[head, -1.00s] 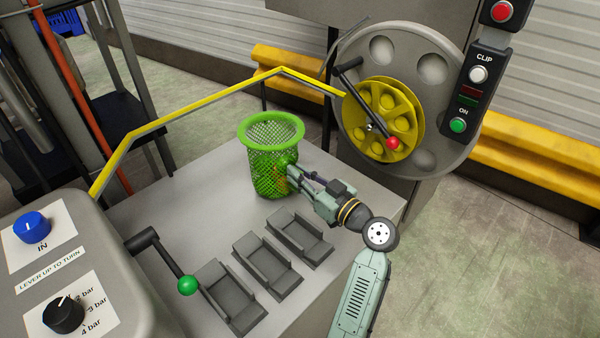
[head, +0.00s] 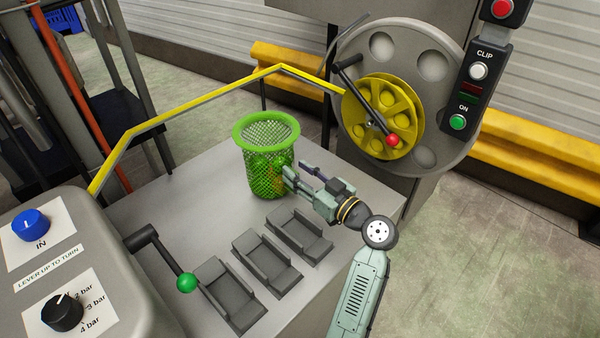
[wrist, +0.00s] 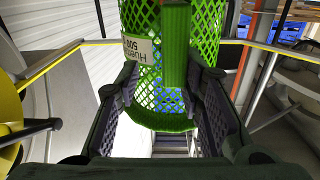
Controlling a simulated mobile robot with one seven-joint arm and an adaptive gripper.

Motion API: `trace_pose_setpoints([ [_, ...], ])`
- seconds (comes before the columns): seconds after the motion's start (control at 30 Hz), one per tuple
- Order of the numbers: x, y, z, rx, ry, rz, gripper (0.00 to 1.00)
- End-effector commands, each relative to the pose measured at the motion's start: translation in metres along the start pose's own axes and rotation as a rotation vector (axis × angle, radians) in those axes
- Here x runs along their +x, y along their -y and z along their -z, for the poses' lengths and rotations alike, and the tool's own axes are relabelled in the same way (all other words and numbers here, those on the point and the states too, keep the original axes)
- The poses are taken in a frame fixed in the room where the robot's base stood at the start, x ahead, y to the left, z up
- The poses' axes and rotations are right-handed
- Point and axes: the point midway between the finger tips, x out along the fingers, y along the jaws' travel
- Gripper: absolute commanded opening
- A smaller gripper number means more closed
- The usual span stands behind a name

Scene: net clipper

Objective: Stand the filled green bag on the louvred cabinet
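The green mesh bag (head: 265,150) stands upright with its wide green rim on a grey worktop (head: 200,190). Green and orange contents show dimly through its lower mesh. My gripper (head: 299,172) is at the bag's right side, low down, with its fingers apart. In the wrist view the bag (wrist: 210,30) fills the upper middle, with a white label and a solid green strip. The fingers (wrist: 168,95) are spread to either side there; whether either touches the mesh cannot be told. I cannot make out louvres on any cabinet front.
Several dark grey cradles (head: 265,260) sit on the worktop before the bag. A green-knobbed lever (head: 187,283) and a control box (head: 100,240) are at left. A yellow rail (head: 200,100) runs behind the bag. A wheel with a yellow hub (head: 385,115) stands at right.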

Motion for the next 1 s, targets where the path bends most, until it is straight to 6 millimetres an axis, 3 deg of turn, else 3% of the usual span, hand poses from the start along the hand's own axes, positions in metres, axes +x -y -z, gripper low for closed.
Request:
trace_pose_setpoints([
  [0.17,-0.012,-0.001,0.001,-0.001,-0.005,-0.002,0.35],
  [0.6,-0.101,-0.001,0.0,-0.003,-0.002,-0.004,0.35],
  [0.8,-0.118,0.0,0.002,-0.001,-0.002,-0.002,0.35],
  [1.0,-0.12,0.0,0.003,-0.001,-0.002,0.0,0.35],
])
